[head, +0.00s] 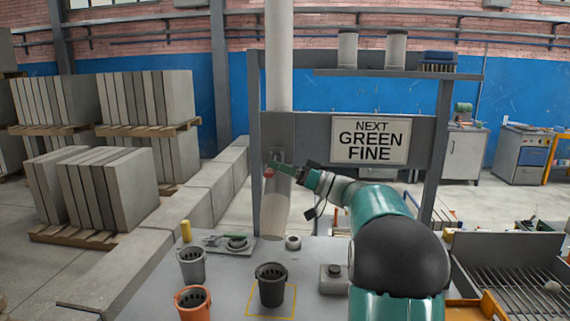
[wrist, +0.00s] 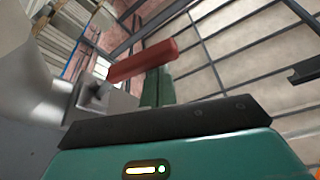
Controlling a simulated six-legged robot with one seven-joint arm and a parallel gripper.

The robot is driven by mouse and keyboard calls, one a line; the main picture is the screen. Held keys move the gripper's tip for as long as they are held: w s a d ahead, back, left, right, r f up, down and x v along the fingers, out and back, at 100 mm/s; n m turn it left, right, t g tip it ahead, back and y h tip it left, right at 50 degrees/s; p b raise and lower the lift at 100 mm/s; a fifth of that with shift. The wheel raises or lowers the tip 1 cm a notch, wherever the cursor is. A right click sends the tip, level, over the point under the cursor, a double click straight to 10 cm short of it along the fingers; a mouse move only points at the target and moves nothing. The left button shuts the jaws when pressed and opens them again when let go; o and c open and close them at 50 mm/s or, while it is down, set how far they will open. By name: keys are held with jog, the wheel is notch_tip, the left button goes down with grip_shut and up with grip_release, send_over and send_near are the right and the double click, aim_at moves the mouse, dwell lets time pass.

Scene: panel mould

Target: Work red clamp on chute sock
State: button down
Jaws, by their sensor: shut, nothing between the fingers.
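The red clamp (head: 269,173) is on the front of the chute, at the top of the pale chute sock (head: 273,214) in the head view. In the wrist view its red bar-like handle (wrist: 142,62) lies slanted across the middle, on a small metal bracket. My gripper (head: 275,166) reaches in from the right, its teal fingers shut with nothing between them. Its fingertips (wrist: 158,82) are right at the red handle, which partly covers them in the wrist view. I cannot tell whether they touch it. The sock hangs down to the table.
A sign reading "NEXT GREEN FINE" (head: 370,141) is on the grey frame right of the clamp. Below are a black bucket (head: 271,287) in a yellow outline, a grey bucket (head: 192,266) and an orange bucket (head: 193,302). Concrete slabs (head: 108,190) stand on pallets at left.

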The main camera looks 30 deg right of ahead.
notch_tip(320, 180, down, 2)
jog(key=shift+w+d+f, duration=0.1)
jog(key=shift+f, duration=0.05)
jog(key=shift+w+d+f, duration=0.1)
jog(key=shift+w+f, duration=0.15)
jog(key=shift+f, duration=0.25)
